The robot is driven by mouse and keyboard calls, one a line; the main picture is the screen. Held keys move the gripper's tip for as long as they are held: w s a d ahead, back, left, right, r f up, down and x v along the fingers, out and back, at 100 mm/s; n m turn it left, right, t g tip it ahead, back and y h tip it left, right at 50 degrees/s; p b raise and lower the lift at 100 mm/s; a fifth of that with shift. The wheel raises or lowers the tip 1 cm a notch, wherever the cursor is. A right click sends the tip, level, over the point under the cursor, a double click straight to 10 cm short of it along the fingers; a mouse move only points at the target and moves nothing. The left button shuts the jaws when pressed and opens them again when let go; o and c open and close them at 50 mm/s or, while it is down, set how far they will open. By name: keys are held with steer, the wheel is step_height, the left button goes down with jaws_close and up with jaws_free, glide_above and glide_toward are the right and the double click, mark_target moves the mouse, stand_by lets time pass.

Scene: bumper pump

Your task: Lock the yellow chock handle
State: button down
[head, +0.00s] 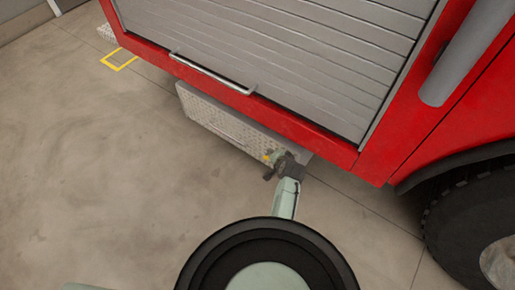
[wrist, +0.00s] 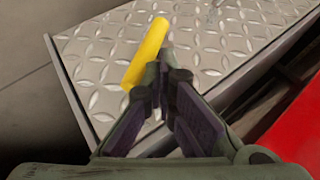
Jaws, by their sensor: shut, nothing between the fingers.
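The yellow chock handle (wrist: 147,53) shows in the wrist view as a short yellow bar lying slanted across a silver diamond-plate panel (wrist: 95,50). Its lower end is just left of my fingertips; I cannot tell whether they touch it. My gripper (wrist: 168,72) is shut with nothing between its fingertips. In the head view the handle is a small yellow spot (head: 267,156) at the right part of the panel (head: 215,118), beside my gripper (head: 270,172). The gripper and wrist hide part of the panel there.
A red truck body (head: 340,152) with a grey roller shutter (head: 280,50) and a grab bar (head: 212,73) stands above the panel. A black wheel (head: 465,220) is at the right. A yellow floor outline (head: 120,66) lies at the upper left. The concrete floor at left is clear.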

steer(key=shift+m+t+y, duration=0.3)
steer(key=shift+t+y, duration=0.1)
steer(key=shift+y, duration=0.2)
steer(key=shift+s+d+f+b, duration=0.4)
steer(key=shift+d+f+b, duration=0.25)
steer(key=shift+f, duration=0.2)
steer(key=shift+s+d+f+b, duration=0.35)
steer(key=shift+d+f+b, duration=0.25)
steer(key=shift+f, duration=0.3)
